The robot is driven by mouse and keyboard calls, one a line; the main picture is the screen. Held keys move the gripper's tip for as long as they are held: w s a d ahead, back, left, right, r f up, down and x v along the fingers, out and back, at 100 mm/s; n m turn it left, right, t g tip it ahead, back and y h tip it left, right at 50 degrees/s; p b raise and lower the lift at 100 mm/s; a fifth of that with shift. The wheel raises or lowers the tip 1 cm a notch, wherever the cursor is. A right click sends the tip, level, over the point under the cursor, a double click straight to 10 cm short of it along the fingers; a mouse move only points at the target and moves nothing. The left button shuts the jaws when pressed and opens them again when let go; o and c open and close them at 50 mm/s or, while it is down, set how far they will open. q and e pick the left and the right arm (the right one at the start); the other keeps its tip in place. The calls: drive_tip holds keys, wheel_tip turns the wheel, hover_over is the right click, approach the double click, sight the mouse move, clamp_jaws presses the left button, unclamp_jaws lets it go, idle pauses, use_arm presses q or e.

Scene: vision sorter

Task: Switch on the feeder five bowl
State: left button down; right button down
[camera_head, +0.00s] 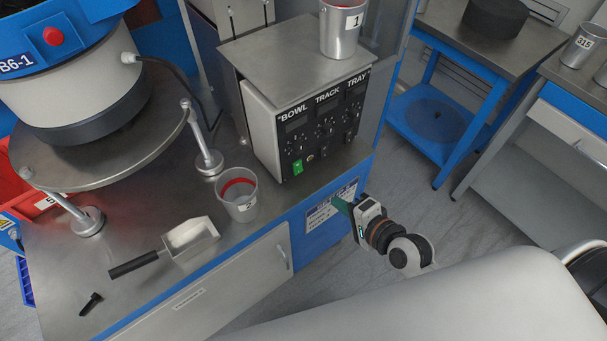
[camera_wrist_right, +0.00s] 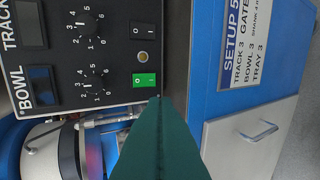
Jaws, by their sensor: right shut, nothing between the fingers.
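The control box (camera_head: 295,135) stands on the steel bench with columns marked BOWL, TRACK and TRAY. A green rocker switch (camera_head: 298,167) sits low on its panel under BOWL. In the wrist view the green switch (camera_wrist_right: 144,80) is just beyond the fingertips, beside a BOWL dial (camera_wrist_right: 95,82); a black rocker (camera_wrist_right: 143,30) is in the TRACK row. My right gripper (camera_head: 338,203) is shut and empty, in front of the bench edge, apart from the panel in the head view. Its green fingers (camera_wrist_right: 160,104) show in the wrist view. My left gripper is out of view.
A cup with a red inside (camera_head: 238,200) stands left of the box. A scoop (camera_head: 190,237) lies nearer. A numbered can (camera_head: 341,30) stands on top of the box. The bowl feeder (camera_head: 75,95) is at left. A setup sheet (camera_wrist_right: 245,40) is on the blue bench front.

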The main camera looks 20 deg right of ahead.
approach(298, 168)
drive_tip(key=w+f, duration=0.1)
drive_tip(key=w, duration=0.1)
drive_tip(key=w+a+f, duration=0.1)
drive_tip(key=f, duration=0.1)
drive_tip(key=w+a+f, duration=0.1)
drive_tip(key=w, duration=0.1)
drive_tip(key=shift+w+f, duration=0.3)
drive_tip(key=shift+f, duration=0.1)
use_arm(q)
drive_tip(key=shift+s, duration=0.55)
